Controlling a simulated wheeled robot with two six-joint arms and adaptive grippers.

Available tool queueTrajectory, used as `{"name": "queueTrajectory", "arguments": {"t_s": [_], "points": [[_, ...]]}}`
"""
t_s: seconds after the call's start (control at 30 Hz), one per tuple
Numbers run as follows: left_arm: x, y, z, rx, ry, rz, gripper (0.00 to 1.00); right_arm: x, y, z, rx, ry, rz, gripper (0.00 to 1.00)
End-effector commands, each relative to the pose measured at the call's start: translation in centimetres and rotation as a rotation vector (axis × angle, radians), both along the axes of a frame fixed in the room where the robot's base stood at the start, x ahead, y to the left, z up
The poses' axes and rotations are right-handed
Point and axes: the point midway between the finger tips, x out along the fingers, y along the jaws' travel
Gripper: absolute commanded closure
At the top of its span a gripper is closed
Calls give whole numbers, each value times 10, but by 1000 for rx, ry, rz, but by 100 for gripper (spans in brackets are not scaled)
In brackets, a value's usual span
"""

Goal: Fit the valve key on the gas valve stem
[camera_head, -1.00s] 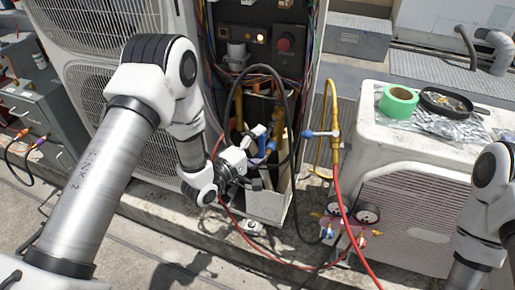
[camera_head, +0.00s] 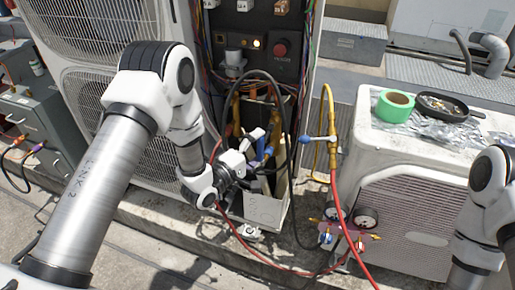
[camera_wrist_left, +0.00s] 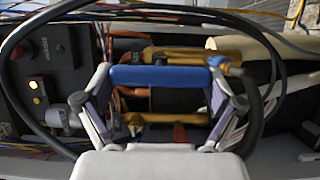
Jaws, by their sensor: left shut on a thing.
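My left gripper (camera_head: 256,153) is inside the open service bay of the tall condenser. In the left wrist view its two fingers (camera_wrist_left: 164,92) are shut on a blue bar (camera_wrist_left: 160,75), one at each end. I take this bar to be the valve key; it also shows as a small blue patch in the head view (camera_head: 262,147). Brass valve parts (camera_wrist_left: 190,53) lie just behind the bar, with another brass piece (camera_wrist_left: 165,118) below it. I cannot tell which is the gas valve stem, nor whether the key touches it. My right gripper is out of view.
A black cable (camera_head: 287,95) loops over the bay. A red and yellow hose (camera_head: 333,165) and a gauge manifold (camera_head: 350,225) stand to the right.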

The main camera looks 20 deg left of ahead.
Motion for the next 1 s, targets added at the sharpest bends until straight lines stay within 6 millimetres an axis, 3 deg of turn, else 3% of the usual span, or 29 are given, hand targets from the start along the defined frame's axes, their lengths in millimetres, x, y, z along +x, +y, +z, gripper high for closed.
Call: {"name": "queueTrajectory", "arguments": {"t_s": [1.0], "points": [[9, 0, 0, 1, 0, 0, 46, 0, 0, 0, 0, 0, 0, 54]]}}
